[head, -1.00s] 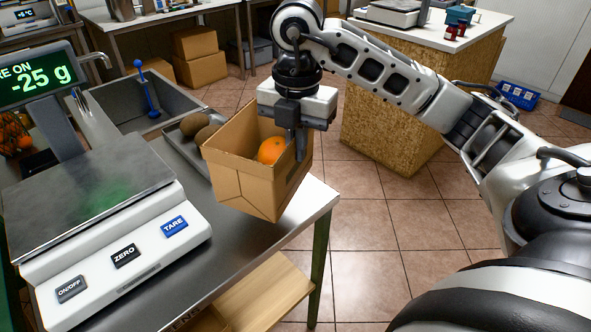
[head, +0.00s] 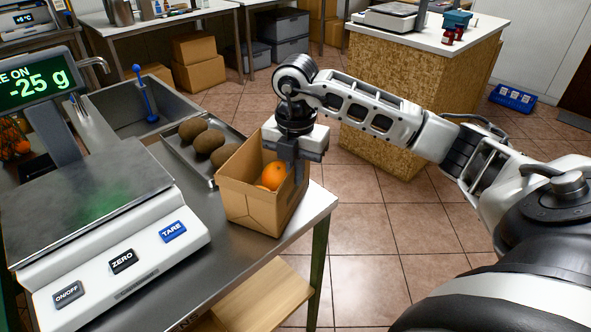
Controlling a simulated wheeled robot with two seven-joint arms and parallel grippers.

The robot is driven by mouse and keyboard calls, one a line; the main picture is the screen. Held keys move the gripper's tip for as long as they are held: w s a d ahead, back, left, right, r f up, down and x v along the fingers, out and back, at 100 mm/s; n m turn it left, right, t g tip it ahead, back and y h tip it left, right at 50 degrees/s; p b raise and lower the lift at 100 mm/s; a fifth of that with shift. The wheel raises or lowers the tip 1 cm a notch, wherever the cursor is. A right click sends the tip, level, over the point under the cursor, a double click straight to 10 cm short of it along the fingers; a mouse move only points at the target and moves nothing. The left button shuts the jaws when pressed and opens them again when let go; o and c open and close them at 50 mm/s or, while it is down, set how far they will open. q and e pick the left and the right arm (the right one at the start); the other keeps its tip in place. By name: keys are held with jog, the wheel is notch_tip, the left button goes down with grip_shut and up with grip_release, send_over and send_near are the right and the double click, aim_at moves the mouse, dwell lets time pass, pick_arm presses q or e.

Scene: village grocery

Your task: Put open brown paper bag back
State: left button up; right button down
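The open brown paper bag (head: 251,206) is upright at the right end of the steel counter, with orange fruit (head: 272,177) inside. Its base appears to be on or very close to the counter top, near the right edge. My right gripper (head: 295,172) points down at the bag's right rim, with its fingers around the upper wall. It looks shut on that wall, though the fingertips are partly hidden by the bag. My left gripper is not in view.
A scale (head: 100,235) stands to the left, its display (head: 38,80) reading -25 g. A metal tray (head: 176,150) with several brown fruits (head: 209,141) is just behind the bag. A sink (head: 120,122) lies beyond. The counter's front right corner (head: 322,201) is bare.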

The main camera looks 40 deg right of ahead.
jog(key=c, duration=2.1)
grip_release()
jog(key=shift+f, duration=0.2)
jog(key=o, duration=0.4)
jog(key=shift+r, duration=0.1)
